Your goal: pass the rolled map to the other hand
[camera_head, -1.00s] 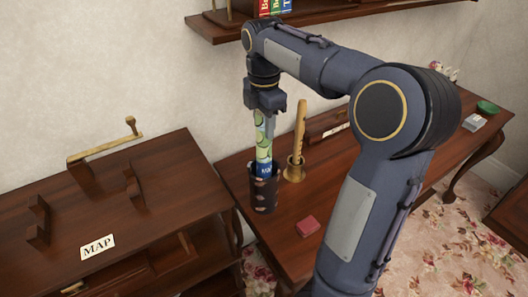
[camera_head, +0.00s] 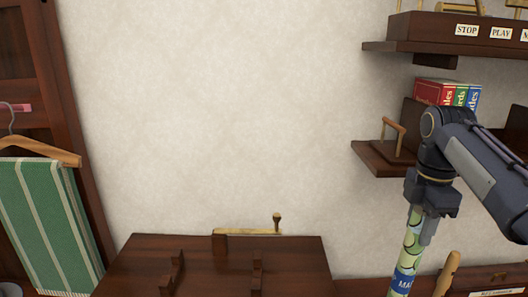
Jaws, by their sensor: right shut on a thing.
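My right gripper (camera_head: 430,208) is at the lower right, pointing down and shut on the upper end of the rolled map (camera_head: 412,248). The map is a pale green tube with a dark pattern and a blue lettered band. It hangs nearly upright, and its lower end is cut off by the bottom edge. I cannot tell whether it stands in its holder, which is out of view. My left gripper is not in view.
A dark wooden cabinet top (camera_head: 216,265) with upright brackets and a brass lever (camera_head: 248,231) is at the bottom centre. A wooden handle (camera_head: 447,272) stands right of the map. Wall shelves (camera_head: 448,48) are above right. A striped green cloth (camera_head: 45,225) hangs left.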

